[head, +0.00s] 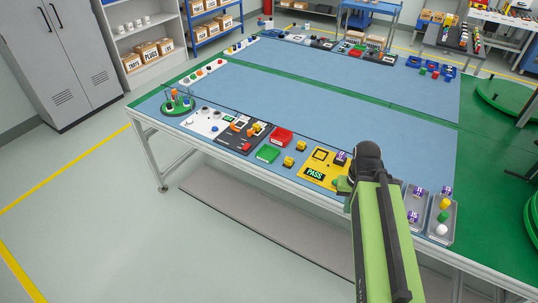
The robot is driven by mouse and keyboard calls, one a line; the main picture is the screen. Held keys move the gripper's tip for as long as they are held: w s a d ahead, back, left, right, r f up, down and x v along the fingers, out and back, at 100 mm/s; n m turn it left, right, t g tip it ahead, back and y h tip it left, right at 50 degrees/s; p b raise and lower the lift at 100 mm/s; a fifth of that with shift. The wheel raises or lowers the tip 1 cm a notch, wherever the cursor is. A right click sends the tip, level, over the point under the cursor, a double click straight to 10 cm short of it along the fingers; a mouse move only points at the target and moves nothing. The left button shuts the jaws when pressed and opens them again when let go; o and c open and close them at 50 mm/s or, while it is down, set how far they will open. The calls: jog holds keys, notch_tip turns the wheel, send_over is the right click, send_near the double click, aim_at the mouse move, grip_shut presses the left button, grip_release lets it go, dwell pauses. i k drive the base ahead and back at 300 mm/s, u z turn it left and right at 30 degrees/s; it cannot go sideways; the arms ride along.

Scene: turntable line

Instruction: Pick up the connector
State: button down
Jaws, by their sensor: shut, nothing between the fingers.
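My green and black arm reaches up from the bottom right over the front edge of the blue-topped table (330,95). I cannot tell for sure which part is the connector. Two small yellow parts, one nearer (288,161) and one farther (300,146), stand between the trays and the mat. An orange-and-yellow part lies on the dark board (243,141).
A clear bin (441,229) with coloured pieces and purple-labelled blocks are at right. A green round stand (178,106) is at far left. The table's middle is clear.

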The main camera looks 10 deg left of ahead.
aim_at(341, 156)
jog(key=u, duration=2.9)
jog(key=k, duration=1.35)
jog(key=z, duration=1.15)
jog(key=i, duration=1.05)
jog(key=u, duration=0.05)
